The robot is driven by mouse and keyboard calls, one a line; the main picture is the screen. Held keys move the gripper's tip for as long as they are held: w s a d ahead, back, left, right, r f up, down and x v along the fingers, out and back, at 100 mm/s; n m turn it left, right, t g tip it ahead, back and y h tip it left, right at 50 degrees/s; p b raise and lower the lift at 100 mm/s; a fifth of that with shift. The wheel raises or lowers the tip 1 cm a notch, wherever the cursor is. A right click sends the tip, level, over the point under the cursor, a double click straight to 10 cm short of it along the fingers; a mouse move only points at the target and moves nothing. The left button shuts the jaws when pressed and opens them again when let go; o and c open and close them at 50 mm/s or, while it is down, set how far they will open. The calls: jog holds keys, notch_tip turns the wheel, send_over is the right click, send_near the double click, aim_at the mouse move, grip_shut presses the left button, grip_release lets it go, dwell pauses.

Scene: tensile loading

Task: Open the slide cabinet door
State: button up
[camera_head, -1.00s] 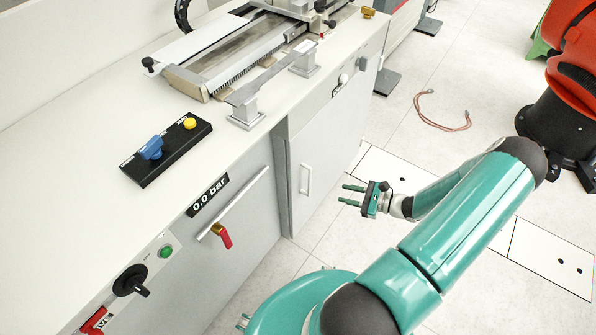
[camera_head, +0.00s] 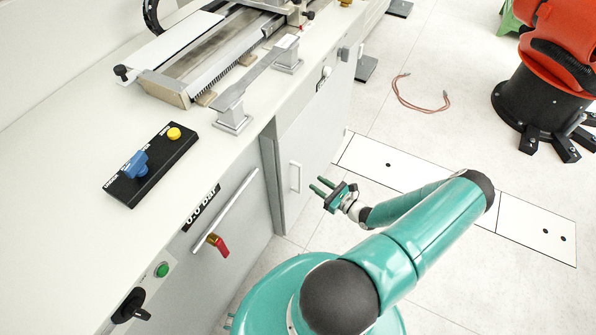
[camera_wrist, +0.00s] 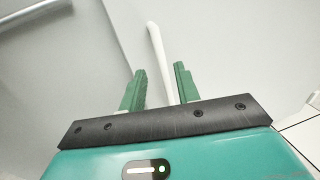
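The cabinet door (camera_head: 318,140) is a light grey panel on the front of the bench and looks shut. Its white vertical handle (camera_head: 296,177) stands at the door's lower left. In the wrist view the handle (camera_wrist: 158,60) is a pale bar ahead, between the lines of the two green fingers. My gripper (camera_head: 320,186) is open and empty, just right of the handle in the head view, with its fingers pointing at the door. The fingertips (camera_wrist: 160,70) look apart from the handle.
A long rail handle (camera_head: 226,210) and a red-tipped valve lever (camera_head: 218,244) are on the bench front, left of the door. A button box (camera_head: 150,165) and a metal specimen on stands (camera_head: 255,80) sit on top. A cable (camera_head: 420,105) lies on the floor.

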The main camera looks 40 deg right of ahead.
aim_at(300, 172)
jog(key=w, duration=0.3)
jog(key=w+a, duration=0.1)
jog(key=w, duration=0.5)
jog(key=shift+w+a, duration=0.1)
jog(key=shift+a, duration=0.1)
grip_shut()
